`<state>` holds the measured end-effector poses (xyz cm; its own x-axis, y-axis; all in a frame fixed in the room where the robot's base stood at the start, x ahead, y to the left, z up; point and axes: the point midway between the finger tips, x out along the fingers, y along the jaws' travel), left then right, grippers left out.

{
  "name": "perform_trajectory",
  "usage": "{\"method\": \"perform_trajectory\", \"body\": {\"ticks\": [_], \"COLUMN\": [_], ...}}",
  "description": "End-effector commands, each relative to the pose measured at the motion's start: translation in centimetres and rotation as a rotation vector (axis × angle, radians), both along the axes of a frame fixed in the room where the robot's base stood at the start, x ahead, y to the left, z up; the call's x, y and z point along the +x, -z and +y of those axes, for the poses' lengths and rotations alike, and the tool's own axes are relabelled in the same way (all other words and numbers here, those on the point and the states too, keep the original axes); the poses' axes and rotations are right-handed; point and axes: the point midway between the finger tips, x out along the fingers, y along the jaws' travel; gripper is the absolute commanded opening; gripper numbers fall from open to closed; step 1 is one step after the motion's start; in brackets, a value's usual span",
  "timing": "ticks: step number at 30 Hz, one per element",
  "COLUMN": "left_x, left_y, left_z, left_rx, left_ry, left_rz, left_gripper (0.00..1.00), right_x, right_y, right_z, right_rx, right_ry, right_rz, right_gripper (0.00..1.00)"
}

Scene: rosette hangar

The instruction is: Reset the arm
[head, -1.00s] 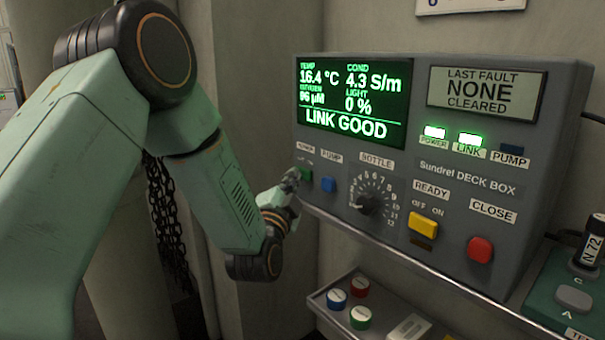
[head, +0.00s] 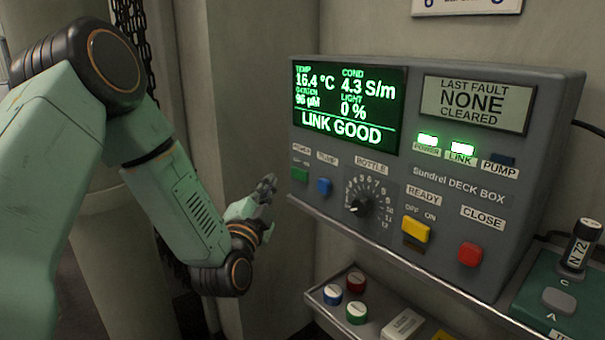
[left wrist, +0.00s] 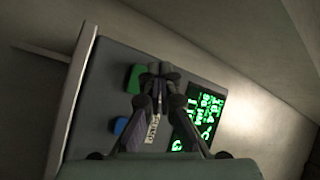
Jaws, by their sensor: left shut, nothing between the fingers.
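My left gripper (head: 267,186) is shut and empty, to the left of the deck box (head: 455,190) and apart from it. In the left wrist view the gripper (left wrist: 157,70) is shut, with the box's face beyond it. The green power button (head: 299,174) and the blue pump button (head: 324,187) are the box controls closest to the gripper. In the left wrist view the green button (left wrist: 134,78) and the blue button (left wrist: 120,125) lie left of the fingers. The screen (head: 348,107) reads LINK GOOD. My right gripper is not in view.
A shelf tray (head: 327,297) below the box holds several round caps. A green stand (head: 560,300) with a black vial (head: 581,245) marked N 72 is at the right. A dark chain (head: 143,40) hangs behind my left arm. A wall column stands left of the box.

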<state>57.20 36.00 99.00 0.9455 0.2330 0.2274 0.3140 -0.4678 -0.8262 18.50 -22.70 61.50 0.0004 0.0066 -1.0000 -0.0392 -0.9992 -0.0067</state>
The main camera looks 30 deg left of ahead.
Motion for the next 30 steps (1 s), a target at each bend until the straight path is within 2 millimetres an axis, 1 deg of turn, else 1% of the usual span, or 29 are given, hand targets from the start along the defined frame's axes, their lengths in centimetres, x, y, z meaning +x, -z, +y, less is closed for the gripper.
{"method": "perform_trajectory", "body": {"ticks": [6,9,11,13,14,16,17,18,20,21,23,24,26,27,29,30], "left_x": [0.0,0.1,0.3,0.3,0.1,-0.4,-0.9,-1.7,-3.4,-4.7,-6.9,-8.5,-11.2,-13.2,-16.2,-18.4], "left_y": [0.0,0.3,1.1,2.9,4.0,6.8,8.5,10.8,14.2,16.4,19.5,21.4,24.2,25.9,28.2,29.6], "left_z": [0.0,-0.1,-0.2,-0.6,-0.9,-2.1,-2.8,-3.7,-5.1,-5.9,-7.1,-7.9,-8.9,-9.5,-10.3,-10.8], "left_rx": [-0.004,-0.055,-0.134,-0.274,-0.345,-0.509,-0.577,-0.668,-0.792,-0.862,-0.956,-1.014,-1.084,-1.126,-1.177,-1.202], "left_ry": [0.001,0.017,0.038,0.068,0.078,0.1,0.103,0.1,0.081,0.06,0.018,-0.016,-0.075,-0.119,-0.19,-0.241], "left_rz": [0.0,0.001,0.018,0.073,0.106,0.196,0.249,0.318,0.428,0.496,0.598,0.664,0.76,0.821,0.913,0.974], "left_gripper": [0.0,0.0,0.0,0.0,0.0,0.0,0.0,0.0,0.0,0.0,0.0,0.0,0.0,0.0,0.0,0.0], "right_x": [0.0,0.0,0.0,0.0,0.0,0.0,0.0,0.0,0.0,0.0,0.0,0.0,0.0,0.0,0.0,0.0], "right_y": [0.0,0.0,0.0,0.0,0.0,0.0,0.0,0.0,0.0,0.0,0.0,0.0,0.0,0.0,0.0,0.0], "right_z": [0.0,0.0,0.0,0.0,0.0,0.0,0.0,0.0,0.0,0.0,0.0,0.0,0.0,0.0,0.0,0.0], "right_rx": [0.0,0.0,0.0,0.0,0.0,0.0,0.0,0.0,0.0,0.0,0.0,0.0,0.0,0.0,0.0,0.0], "right_ry": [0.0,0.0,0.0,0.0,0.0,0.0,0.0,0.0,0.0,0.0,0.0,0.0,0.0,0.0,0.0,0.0], "right_rz": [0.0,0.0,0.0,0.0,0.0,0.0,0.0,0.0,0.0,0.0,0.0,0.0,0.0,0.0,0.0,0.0], "right_gripper": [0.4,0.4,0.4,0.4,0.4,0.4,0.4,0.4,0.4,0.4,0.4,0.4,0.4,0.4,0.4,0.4]}}
